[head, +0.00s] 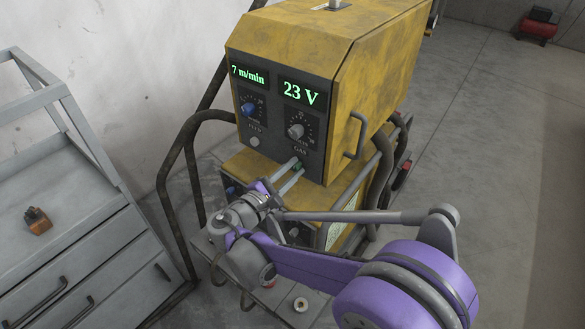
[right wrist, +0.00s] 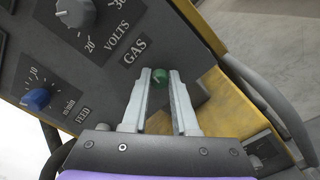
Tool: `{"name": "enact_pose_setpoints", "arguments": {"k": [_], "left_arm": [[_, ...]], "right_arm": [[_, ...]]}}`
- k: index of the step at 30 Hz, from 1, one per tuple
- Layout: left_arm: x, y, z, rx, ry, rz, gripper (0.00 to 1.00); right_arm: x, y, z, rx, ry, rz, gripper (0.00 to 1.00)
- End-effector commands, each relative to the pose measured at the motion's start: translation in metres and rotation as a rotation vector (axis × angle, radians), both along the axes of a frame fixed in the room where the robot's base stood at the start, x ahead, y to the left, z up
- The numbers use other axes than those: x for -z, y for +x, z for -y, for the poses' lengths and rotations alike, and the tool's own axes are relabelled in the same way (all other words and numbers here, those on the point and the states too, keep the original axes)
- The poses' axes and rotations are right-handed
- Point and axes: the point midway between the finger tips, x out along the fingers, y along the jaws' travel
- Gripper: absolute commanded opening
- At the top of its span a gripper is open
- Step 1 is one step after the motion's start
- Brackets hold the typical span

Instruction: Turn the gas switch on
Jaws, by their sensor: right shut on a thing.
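The gas switch is a small green knob (right wrist: 160,77) below the GAS label (right wrist: 135,50) on the dark front panel of the yellow welding machine (head: 300,40). In the right wrist view my right gripper (right wrist: 160,80) has its two pale fingers on either side of the knob, shut on it. In the head view the right gripper (head: 294,166) reaches the lower right of the panel, and its fingers partly hide the green knob (head: 298,167). My left gripper is not in either view.
A grey volts knob (head: 296,131) and a blue feed knob (head: 248,109) sit above on the panel, under lit displays. A grey drawer cabinet (head: 90,245) stands at left. Open floor (head: 480,120) lies at right.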

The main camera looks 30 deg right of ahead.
Motion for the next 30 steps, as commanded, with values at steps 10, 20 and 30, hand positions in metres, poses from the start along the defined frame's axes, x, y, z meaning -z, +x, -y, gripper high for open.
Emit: {"name": "enact_pose_setpoints", "arguments": {"k": [10, 20, 30], "left_arm": [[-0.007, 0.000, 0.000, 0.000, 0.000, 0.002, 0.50], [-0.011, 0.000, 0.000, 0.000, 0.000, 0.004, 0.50], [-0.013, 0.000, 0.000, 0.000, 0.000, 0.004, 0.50]], "right_arm": [[0.000, 0.000, 0.000, 0.000, 0.123, 0.297, 0.00], [0.001, -0.001, 0.000, 0.000, 0.213, 0.516, 0.00], [0.002, -0.001, 0.000, 0.000, 0.257, 0.620, 0.00]]}}
